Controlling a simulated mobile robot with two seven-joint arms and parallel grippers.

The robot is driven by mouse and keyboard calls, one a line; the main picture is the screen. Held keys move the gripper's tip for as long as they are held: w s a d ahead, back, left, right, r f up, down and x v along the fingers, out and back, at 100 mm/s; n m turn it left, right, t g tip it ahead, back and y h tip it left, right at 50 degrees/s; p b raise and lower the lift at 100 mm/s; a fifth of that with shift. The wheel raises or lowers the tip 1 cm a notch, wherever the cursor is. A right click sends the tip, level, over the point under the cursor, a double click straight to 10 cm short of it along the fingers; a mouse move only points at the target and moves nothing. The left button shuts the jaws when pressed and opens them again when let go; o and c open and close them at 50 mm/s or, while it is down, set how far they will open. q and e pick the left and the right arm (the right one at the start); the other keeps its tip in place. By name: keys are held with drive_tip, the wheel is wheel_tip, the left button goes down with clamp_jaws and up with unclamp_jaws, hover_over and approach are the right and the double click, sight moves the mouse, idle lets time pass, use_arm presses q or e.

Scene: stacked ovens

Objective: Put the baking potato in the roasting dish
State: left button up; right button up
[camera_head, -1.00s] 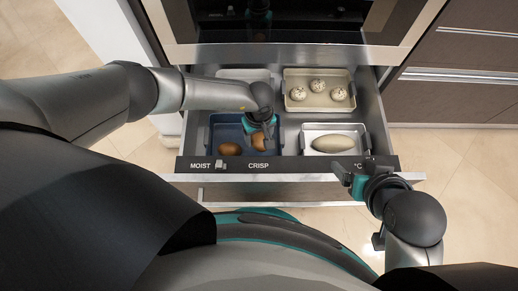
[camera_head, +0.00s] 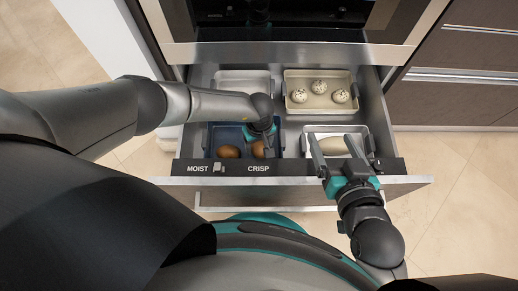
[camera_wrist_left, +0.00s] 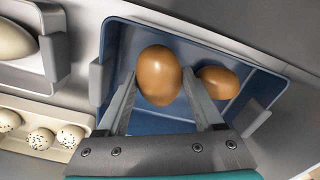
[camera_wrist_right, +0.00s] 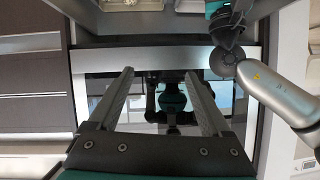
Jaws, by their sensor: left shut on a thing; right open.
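A smooth brown egg-shaped thing, which I take for the baking potato (camera_wrist_left: 159,75), is between the fingers of my left gripper (camera_wrist_left: 158,92). The gripper is shut on it, inside or just above a blue dish (camera_head: 214,134) at the drawer's front left. A second brown one (camera_head: 228,151) lies in that dish; it also shows in the left wrist view (camera_wrist_left: 218,82). I cannot tell which dish is the roasting dish. My right gripper (camera_head: 337,146) is open and empty, over the front edge of a white dish (camera_head: 366,134) at front right, partly hiding the pale oblong thing (camera_head: 333,146) in it.
An open drawer (camera_head: 372,100) under an oven holds several dishes. A cream dish (camera_head: 300,75) at back right has three speckled round things. A light dish (camera_head: 235,77) at back left is partly hidden by my left arm. The drawer front (camera_head: 300,168) stands close to my body.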

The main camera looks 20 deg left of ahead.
sight(259, 151)
use_arm(q)
drive_tip(key=shift+f+b, duration=0.55)
drive_tip(key=shift+f, duration=0.4)
drive_tip(key=shift+f+b, duration=0.3)
drive_tip(key=shift+f, duration=0.45)
use_arm(e)
drive_tip(key=shift+s+a+r+m+t+y, duration=0.2)
drive_tip(key=shift+s+a+r+t+y, duration=0.15)
drive_tip(key=shift+a+r+t, duration=0.5)
drive_tip(key=shift+s+a+r+m+t+y, duration=0.25)
drive_tip(key=shift+a+r+t+y, duration=0.15)
drive_tip(key=shift+t, duration=0.75)
use_arm(q)
drive_tip(key=shift+f, duration=0.15)
drive_tip(key=o, duration=1.5)
